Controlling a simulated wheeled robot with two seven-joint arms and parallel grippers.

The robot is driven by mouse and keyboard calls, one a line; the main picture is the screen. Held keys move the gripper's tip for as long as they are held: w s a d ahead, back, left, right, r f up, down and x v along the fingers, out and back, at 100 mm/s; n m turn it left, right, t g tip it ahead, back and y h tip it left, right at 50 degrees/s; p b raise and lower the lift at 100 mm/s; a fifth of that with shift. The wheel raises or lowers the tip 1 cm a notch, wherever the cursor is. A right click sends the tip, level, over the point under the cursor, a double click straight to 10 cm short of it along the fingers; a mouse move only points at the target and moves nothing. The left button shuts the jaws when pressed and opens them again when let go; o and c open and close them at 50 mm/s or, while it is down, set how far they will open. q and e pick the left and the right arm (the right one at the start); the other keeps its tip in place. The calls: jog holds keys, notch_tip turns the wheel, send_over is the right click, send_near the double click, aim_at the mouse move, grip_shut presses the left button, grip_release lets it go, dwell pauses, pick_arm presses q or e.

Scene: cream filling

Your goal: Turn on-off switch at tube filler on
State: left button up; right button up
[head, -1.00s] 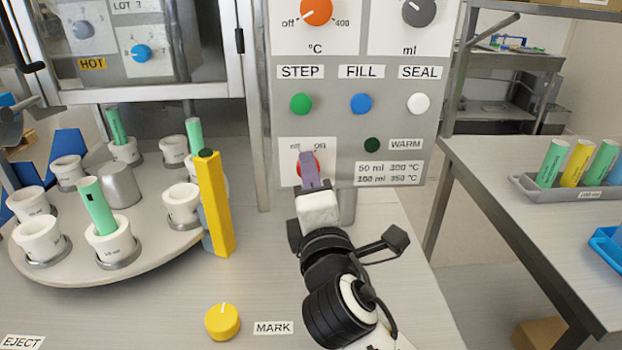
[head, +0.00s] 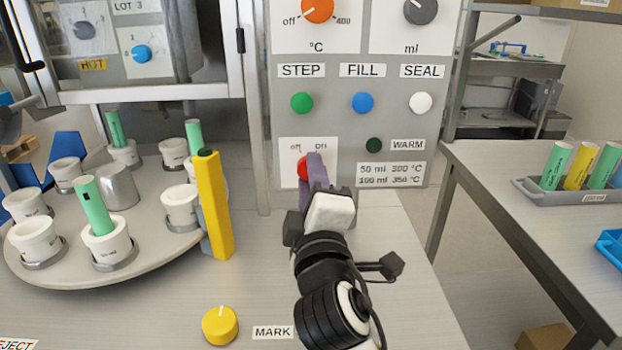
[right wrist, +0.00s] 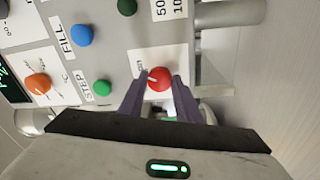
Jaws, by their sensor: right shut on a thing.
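The tube filler's on-off switch is a red knob (head: 302,169) on a white plate, under small "off" and "on" labels. In the right wrist view the red knob (right wrist: 159,79) sits between two purple fingers, and a white mark on it points to the upper left of the picture. My right gripper (head: 313,172) is shut on the knob, and its fingers hide part of it in the head view. The fingers also show in the right wrist view (right wrist: 159,92). My left gripper is not in view.
Above the switch are the green STEP (head: 302,103), blue FILL (head: 362,103) and white SEAL (head: 420,103) buttons. A dark green WARM lamp (head: 374,145) is to its right. A yellow post (head: 216,205) and a turntable (head: 150,255) with cups stand to the left.

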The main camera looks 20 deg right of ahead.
jog(key=shift+a+f, duration=0.1)
jog(key=o, duration=1.1)
jog(key=shift+c, duration=0.2)
